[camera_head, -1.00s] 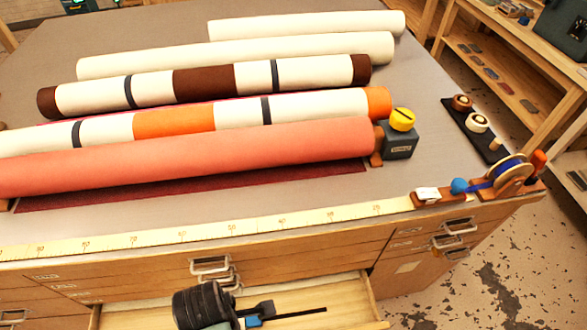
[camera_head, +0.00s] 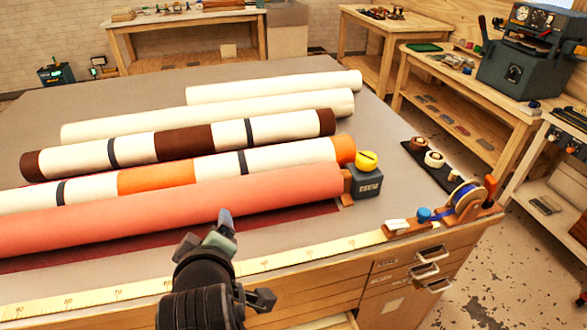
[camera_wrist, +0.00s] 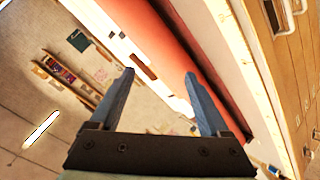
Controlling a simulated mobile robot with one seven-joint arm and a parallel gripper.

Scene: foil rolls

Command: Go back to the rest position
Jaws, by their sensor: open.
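My gripper (camera_head: 226,222) is raised over the front edge of the worktable (camera_head: 300,235) in the head view, in front of the coral roll (camera_head: 200,205). In the wrist view my gripper (camera_wrist: 158,85) shows two blue-grey fingers spread apart with nothing between them. The coral roll (camera_wrist: 168,45) runs behind the fingers there, apart from them as far as I can tell. My arm hides part of the table front and the drawer below.
Several other rolls lie behind, including an orange-banded roll (camera_head: 155,178) and a brown-banded roll (camera_head: 185,142). A dark block with a yellow top (camera_head: 366,180) stands at the coral roll's right end. A tape measure (camera_head: 310,250) runs along the front edge. A tape dispenser (camera_head: 462,200) sits at the right corner.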

